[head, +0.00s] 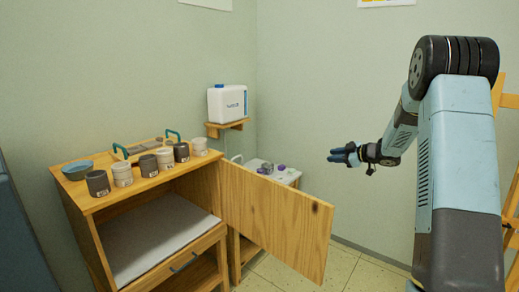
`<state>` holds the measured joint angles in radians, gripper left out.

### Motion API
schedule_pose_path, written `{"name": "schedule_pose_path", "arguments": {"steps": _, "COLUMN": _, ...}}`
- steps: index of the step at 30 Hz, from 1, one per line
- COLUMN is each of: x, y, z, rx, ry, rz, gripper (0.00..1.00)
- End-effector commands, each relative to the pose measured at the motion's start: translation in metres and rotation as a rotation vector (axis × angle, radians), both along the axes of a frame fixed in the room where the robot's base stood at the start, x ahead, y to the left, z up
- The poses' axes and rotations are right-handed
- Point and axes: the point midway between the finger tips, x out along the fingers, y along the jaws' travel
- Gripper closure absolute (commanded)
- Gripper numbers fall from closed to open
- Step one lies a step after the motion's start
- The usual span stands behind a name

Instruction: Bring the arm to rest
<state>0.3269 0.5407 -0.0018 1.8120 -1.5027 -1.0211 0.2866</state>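My arm (456,150) rises at the right and bends over, its forearm reaching down to the left. My gripper (333,156) hangs in the air near the middle right, pointing left, with the wall behind it. I see no object in it. Its fingers are small here, and I cannot tell whether they are open or shut. In the picture it lies above and to the right of the open wooden door (277,222) of the cabinet, with no visible contact.
The wooden cabinet (150,193) at the left carries several grey and white pots and a blue bowl (77,170). A white jug (228,103) stands on a wall shelf (226,126). A low white-topped stand (283,178) sits behind the door. A wooden easel (509,102) stands behind my arm.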

Motion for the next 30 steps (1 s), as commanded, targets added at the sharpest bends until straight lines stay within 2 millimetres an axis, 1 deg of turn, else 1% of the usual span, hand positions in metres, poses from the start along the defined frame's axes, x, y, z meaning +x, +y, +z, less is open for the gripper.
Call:
{"name": "schedule_pose_path", "arguments": {"steps": 1, "x": -0.001, "y": 0.001, "z": 0.020, "rx": -0.018, "ry": -0.019, "rz": -0.052, "gripper": 0.70}}
{"name": "schedule_pose_path", "arguments": {"steps": 6, "x": -0.007, "y": -0.002, "z": 0.071, "rx": -0.059, "ry": -0.052, "rz": -0.239, "gripper": 0.70}}
{"name": "schedule_pose_path", "arguments": {"steps": 9, "x": -0.018, "y": -0.004, "z": 0.099, "rx": -0.076, "ry": -0.061, "rz": -0.345, "gripper": 0.70}}
{"name": "schedule_pose_path", "arguments": {"steps": 11, "x": -0.026, "y": -0.006, "z": 0.113, "rx": -0.082, "ry": -0.061, "rz": -0.409, "gripper": 0.70}}
{"name": "schedule_pose_path", "arguments": {"steps": 14, "x": -0.043, "y": -0.010, "z": 0.137, "rx": -0.090, "ry": -0.054, "rz": -0.511, "gripper": 0.70}}
{"name": "schedule_pose_path", "arguments": {"steps": 18, "x": -0.075, "y": -0.014, "z": 0.163, "rx": -0.089, "ry": -0.029, "rz": -0.650, "gripper": 0.70}}
{"name": "schedule_pose_path", "arguments": {"steps": 20, "x": -0.090, "y": -0.016, "z": 0.172, "rx": -0.086, "ry": -0.011, "rz": -0.705, "gripper": 0.70}}
{"name": "schedule_pose_path", "arguments": {"steps": 21, "x": -0.101, "y": -0.017, "z": 0.177, "rx": -0.082, "ry": 0.002, "rz": -0.742, "gripper": 0.70}}
{"name": "schedule_pose_path", "arguments": {"steps": 23, "x": -0.119, "y": -0.018, "z": 0.184, "rx": -0.077, "ry": 0.026, "rz": -0.794, "gripper": 0.70}}
{"name": "schedule_pose_path", "arguments": {"steps": 26, "x": -0.151, "y": -0.019, "z": 0.192, "rx": -0.064, "ry": 0.071, "rz": -0.876, "gripper": 0.70}}
{"name": "schedule_pose_path", "arguments": {"steps": 27, "x": -0.164, "y": -0.019, "z": 0.194, "rx": -0.057, "ry": 0.092, "rz": -0.906, "gripper": 0.70}}
{"name": "schedule_pose_path", "arguments": {"steps": 29, "x": -0.185, "y": -0.018, "z": 0.196, "rx": -0.045, "ry": 0.126, "rz": -0.949, "gripper": 0.70}}
{"name": "schedule_pose_path", "arguments": {"steps": 30, "x": -0.199, "y": -0.017, "z": 0.197, "rx": -0.038, "ry": 0.152, "rz": -0.975, "gripper": 0.70}}
